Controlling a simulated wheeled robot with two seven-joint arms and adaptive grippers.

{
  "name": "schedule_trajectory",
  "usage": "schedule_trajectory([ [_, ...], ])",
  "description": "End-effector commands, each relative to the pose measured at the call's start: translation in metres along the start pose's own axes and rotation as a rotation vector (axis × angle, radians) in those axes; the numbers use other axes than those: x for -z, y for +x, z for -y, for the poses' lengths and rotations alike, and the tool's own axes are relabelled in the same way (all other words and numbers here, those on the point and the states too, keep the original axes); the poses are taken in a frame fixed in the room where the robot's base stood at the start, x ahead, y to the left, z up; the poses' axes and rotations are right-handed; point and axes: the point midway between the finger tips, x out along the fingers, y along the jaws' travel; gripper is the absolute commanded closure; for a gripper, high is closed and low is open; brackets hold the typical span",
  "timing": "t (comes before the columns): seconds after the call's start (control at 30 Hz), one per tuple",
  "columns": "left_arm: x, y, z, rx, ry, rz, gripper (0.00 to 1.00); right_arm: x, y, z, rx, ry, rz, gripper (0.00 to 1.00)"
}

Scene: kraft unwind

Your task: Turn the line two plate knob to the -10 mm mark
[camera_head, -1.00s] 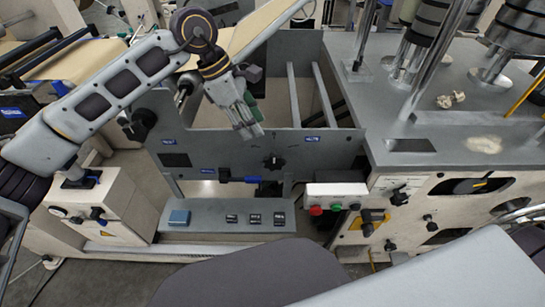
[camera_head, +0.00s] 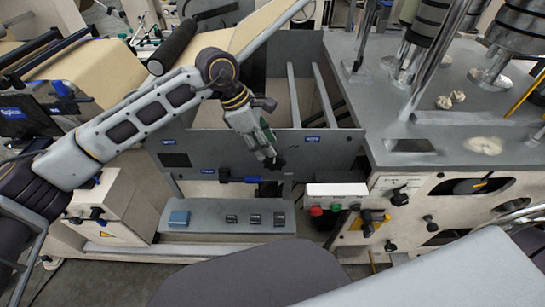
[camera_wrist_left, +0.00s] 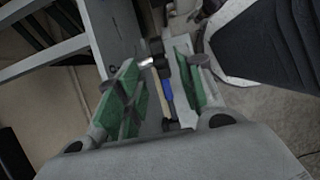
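A small dark knob (camera_head: 279,165) sits on the upright grey plate (camera_head: 225,147) in the head view, partly hidden by my left gripper. My left gripper (camera_head: 268,155) reaches down from above, its fingertips at or very near the knob; contact cannot be told. In the left wrist view the gripper (camera_wrist_left: 163,92) is open, its green-padded fingers apart. A blue-handled part (camera_wrist_left: 168,92) and a dark part (camera_wrist_left: 156,48) show between or beyond them; I cannot tell which is the knob. The scale marks are too small to read. My right gripper is not in view.
A blue-and-black lever (camera_head: 238,179) juts from the plate just left of and below the knob. A switch box (camera_head: 336,190) with red and green buttons stands to the right. A grey shelf (camera_head: 205,223) with small devices lies below. Open space lies behind the plate.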

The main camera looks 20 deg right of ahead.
Motion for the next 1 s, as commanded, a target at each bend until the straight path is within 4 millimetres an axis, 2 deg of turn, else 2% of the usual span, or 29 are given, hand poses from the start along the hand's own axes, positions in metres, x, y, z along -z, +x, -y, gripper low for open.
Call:
schedule_trajectory([
  [0.1,0.000,0.017,0.001,0.004,0.000,-0.001,0.62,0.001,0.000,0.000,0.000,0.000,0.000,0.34],
  [0.4,0.000,0.051,0.001,0.002,0.001,0.000,0.62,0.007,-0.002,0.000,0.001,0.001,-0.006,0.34],
  [0.6,0.000,0.060,0.000,0.000,0.001,0.000,0.62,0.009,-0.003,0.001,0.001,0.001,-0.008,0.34],
  [0.9,0.000,0.061,0.000,0.000,0.001,0.000,0.62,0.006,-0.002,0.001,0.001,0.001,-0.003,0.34],
  [1.0,0.000,0.061,0.000,0.000,0.001,0.000,0.74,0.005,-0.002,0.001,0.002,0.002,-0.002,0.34],
])
